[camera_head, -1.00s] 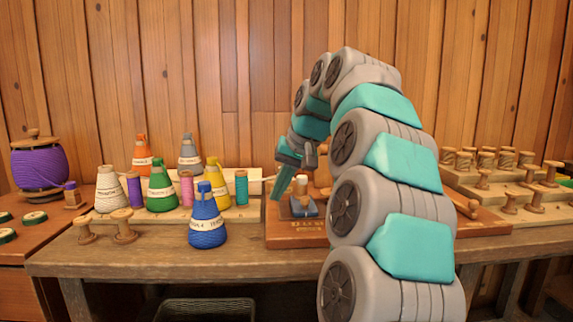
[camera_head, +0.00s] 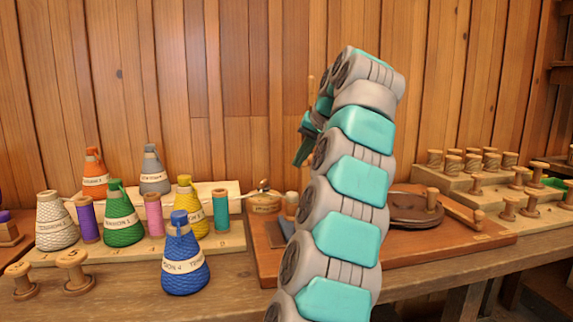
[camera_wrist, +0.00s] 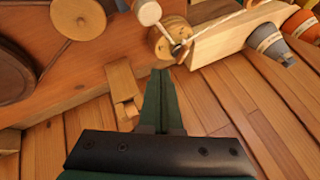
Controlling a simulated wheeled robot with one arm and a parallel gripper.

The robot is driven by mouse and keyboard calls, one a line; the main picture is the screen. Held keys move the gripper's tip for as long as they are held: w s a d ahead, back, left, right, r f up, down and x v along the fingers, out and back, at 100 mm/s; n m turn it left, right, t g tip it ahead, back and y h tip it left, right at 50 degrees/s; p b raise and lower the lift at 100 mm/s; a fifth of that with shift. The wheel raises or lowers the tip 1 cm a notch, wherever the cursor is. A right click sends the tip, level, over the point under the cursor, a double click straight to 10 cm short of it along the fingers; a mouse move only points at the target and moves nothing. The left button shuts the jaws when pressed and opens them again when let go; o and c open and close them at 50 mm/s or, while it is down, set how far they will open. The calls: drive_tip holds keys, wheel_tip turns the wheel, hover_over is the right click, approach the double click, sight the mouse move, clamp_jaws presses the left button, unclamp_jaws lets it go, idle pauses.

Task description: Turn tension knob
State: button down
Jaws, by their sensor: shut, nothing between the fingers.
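The winder stands on a wooden base board (camera_head: 270,266) on the bench. A round wooden piece with a small knob on top (camera_head: 263,197) sits at its left back and may be the tension knob. In the wrist view, a round wooden piece with a thin metal lever (camera_wrist: 170,42) lies just beyond my fingertips; I cannot tell if it is the same part. A pale rounded knob (camera_wrist: 146,12) is above it. My gripper (camera_head: 303,152) is over the board's back, partly behind my arm. In the wrist view my gripper (camera_wrist: 161,74) is shut and empty, touching nothing clearly.
Several thread cones, including a blue one (camera_head: 185,258), stand left of the winder. A brown wheel (camera_head: 414,206) is on the board, right of my arm. A stepped rack of wooden spools (camera_head: 472,178) stands at right. My arm hides the board's middle.

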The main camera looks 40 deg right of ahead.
sight(267, 188)
drive_tip(key=x, duration=0.9)
drive_tip(key=shift+w+f, duration=0.1)
drive_tip(key=shift+f, duration=0.2)
drive_tip(key=shift+w+a+r, duration=0.15)
drive_tip(key=shift+w+a, duration=0.6)
drive_tip(key=shift+w, duration=0.35)
drive_tip(key=shift+w+a, duration=0.4)
drive_tip(key=shift+w, duration=0.2)
